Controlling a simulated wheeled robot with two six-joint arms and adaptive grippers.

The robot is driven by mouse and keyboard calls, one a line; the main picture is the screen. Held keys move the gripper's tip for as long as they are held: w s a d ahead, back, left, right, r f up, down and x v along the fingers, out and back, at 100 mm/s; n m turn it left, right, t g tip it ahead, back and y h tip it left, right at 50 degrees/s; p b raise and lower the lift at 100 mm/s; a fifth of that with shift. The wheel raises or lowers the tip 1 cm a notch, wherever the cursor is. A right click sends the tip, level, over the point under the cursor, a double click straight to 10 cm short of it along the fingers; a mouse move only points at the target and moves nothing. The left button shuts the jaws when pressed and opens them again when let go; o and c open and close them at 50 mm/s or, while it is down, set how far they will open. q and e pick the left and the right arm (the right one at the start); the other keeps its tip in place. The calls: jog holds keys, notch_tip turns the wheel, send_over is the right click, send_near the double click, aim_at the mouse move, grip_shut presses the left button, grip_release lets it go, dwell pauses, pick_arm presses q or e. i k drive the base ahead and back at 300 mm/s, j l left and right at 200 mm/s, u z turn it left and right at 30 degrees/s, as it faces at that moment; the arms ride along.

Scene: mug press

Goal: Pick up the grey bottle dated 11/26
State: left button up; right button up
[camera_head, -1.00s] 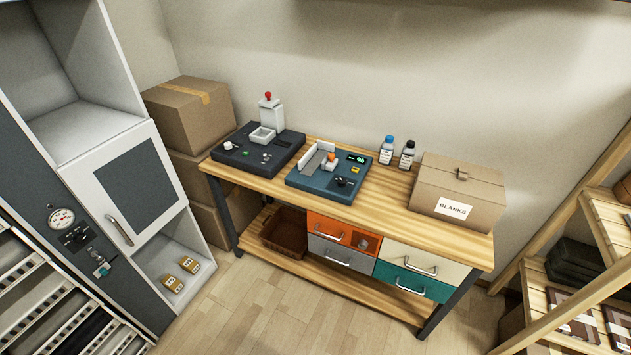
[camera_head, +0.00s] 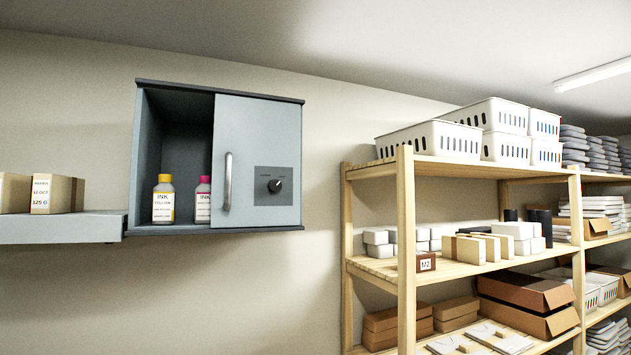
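No grey bottle and no 11/26 date can be made out in this view. A bottle with a yellow cap and an INK label (camera_head: 163,200) stands upright in the open left part of a grey wall cabinet (camera_head: 258,130). A bottle with a pink cap and an INK label (camera_head: 203,201) stands to its right, beside the edge of the cabinet's door. The door hides the right part of the cabinet's inside. Neither of my grippers is in view.
The cabinet door has a bar handle (camera_head: 228,182) and a dark knob (camera_head: 276,186). A grey shelf (camera_head: 60,229) with paper boxes (camera_head: 52,193) is at the left. A wooden rack (camera_head: 405,240) with white baskets (camera_head: 430,138) and boxes fills the right.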

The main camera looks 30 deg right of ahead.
aim_at(164, 195)
jog(key=z, duration=0.7)
jog(key=i+j+u, duration=0.3)
jog(key=i, duration=0.15)
